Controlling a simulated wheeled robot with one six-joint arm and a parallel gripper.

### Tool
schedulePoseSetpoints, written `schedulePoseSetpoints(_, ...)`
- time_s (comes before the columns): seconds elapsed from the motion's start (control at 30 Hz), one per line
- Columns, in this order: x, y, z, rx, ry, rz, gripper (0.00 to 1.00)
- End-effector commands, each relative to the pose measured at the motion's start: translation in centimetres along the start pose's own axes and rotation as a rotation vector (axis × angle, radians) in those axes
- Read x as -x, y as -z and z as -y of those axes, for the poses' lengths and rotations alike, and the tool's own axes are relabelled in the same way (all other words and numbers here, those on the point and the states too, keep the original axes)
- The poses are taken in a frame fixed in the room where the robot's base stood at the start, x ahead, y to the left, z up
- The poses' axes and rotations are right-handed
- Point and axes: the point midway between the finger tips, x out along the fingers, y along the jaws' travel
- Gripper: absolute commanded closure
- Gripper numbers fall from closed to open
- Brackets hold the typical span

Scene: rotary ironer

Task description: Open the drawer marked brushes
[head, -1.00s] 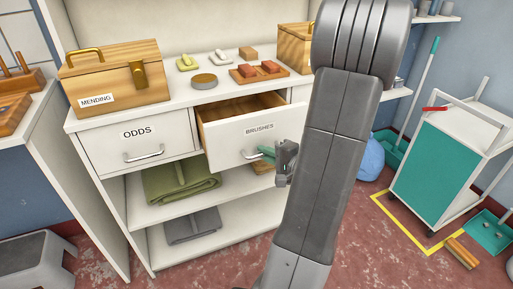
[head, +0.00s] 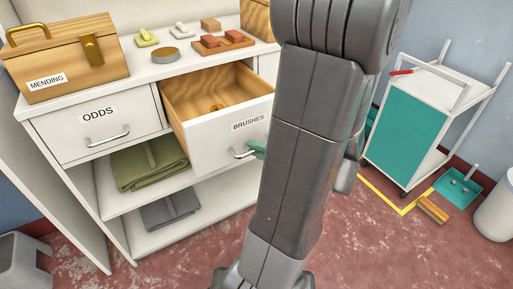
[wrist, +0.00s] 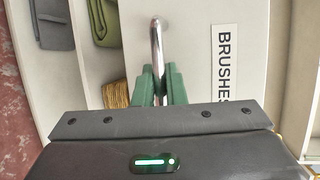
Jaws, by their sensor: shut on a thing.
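The brushes drawer (head: 220,138) is pulled well out of the white cabinet, and its wooden inside shows with a brown thing in it. Its label (head: 249,122) reads BRUSHES. My gripper (wrist: 159,82) is shut on the drawer's metal handle (wrist: 156,45), with a green finger on each side of the bar. In the head view a green fingertip shows at the handle (head: 241,154), and my arm hides the rest of the gripper and the drawer front's right end.
The ODDS drawer (head: 84,122) beside it is shut. A mending box (head: 68,62) stands on the cabinet top. Folded green cloth (head: 148,163) lies on the shelf below.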

Motion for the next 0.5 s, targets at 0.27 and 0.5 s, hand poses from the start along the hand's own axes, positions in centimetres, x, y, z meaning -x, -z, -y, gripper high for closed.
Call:
schedulePoseSetpoints(0.27, -0.02, 0.02, -0.02, 0.000, 0.000, 0.000, 0.81)
schedulePoseSetpoints(0.5, 0.14, 0.05, 0.01, 0.000, 0.000, -0.001, 0.81)
